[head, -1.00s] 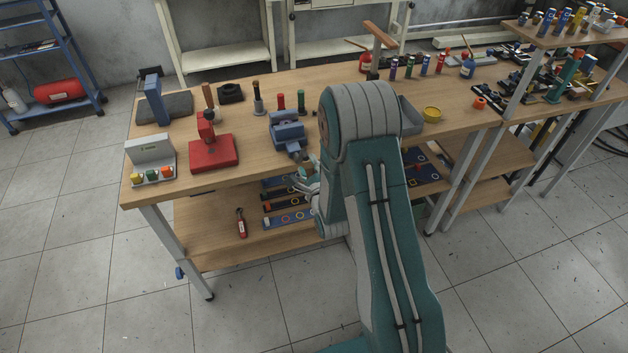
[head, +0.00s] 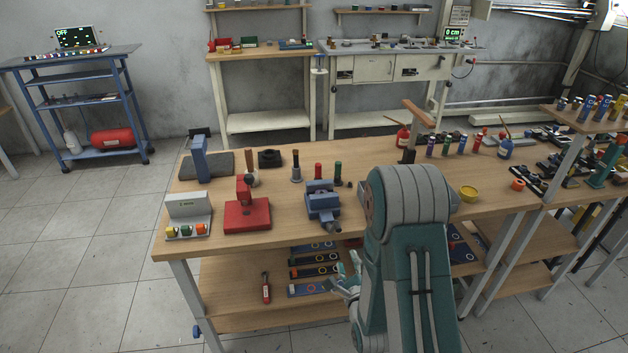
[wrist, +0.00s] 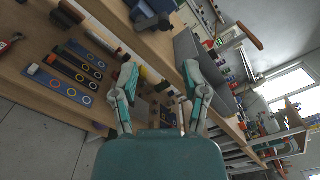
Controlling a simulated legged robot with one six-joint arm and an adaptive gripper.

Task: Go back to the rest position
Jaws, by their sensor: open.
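My gripper (wrist: 160,95) is open in the wrist view, its two teal and grey fingers spread apart with nothing held between them. In the head view my gripper (head: 346,285) shows small at the left of my arm, in front of the wooden workbench (head: 225,232) near its lower shelf. My teal and grey arm hides part of the bench top and the shelf behind it.
A blue vise (head: 322,203) and a red press (head: 247,212) stand on the bench. The lower shelf (head: 230,285) holds dark strips with rings (head: 312,271) and a red-handled tool (head: 266,288). Floor at the left (head: 90,260) is clear.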

